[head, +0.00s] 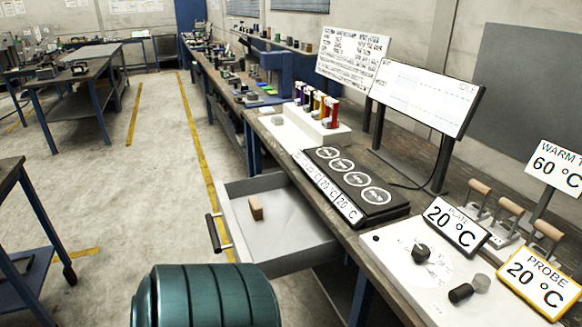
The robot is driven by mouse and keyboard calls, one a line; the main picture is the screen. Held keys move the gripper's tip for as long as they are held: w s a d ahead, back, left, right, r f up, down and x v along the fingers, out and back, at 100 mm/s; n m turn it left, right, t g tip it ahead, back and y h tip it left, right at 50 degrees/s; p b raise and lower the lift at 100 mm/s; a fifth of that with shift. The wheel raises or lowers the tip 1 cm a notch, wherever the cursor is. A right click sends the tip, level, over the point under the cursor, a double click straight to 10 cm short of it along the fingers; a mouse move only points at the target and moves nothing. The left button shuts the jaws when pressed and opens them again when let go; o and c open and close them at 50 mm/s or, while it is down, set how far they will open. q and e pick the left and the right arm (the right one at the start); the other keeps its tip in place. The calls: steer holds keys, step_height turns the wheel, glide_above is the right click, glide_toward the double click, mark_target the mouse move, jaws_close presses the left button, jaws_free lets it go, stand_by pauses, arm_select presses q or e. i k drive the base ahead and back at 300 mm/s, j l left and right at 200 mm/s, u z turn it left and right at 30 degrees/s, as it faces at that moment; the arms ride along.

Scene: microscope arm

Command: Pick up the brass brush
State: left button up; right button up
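A small tan, block-like object (255,207) stands in the open grey drawer (295,226), near its front panel. I cannot tell for sure whether it is the brass brush. Several wooden-handled pieces (509,205) stand in a row at the right of the bench, behind the temperature signs; their lower parts are partly hidden. Neither of my grippers shows in the head view.
The drawer juts out from the workbench (268,137), its dark handle (217,232) toward the aisle. A black panel with round pads (355,184), a white control plate (400,262) and a vial rack (300,124) crowd the bench. A green ribbed drum (205,295) stands before the drawer.

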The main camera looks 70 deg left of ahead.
mark_target(256, 209)
steer(key=u, duration=2.4)
steer(key=z, duration=0.5)
steer(key=i+j+z, duration=0.1)
steer(key=z, duration=0.3)
steer(key=j+z, duration=0.4)
steer(key=i+j+z, duration=0.1)
steer(key=z, duration=0.3)
steer(key=j+z, duration=0.55)
steer(key=j, duration=0.25)
steer(key=k+j+z, duration=0.2)
steer(key=j, duration=0.2)
steer(key=k+j+z, duration=0.15)
steer(key=j, duration=0.3)
steer(key=k+j+z, duration=0.15)
steer(key=j, duration=0.2)
steer(key=k+j+z, duration=0.15)
steer(key=j, duration=0.25)
steer(key=k+j, duration=0.15)
steer(key=j, duration=0.2)
steer(key=k+j, duration=0.15)
steer(key=j, duration=0.2)
steer(key=k+j, duration=0.1)
steer(key=j, duration=0.3)
steer(key=k+j, duration=0.15)
steer(key=j, duration=0.2)
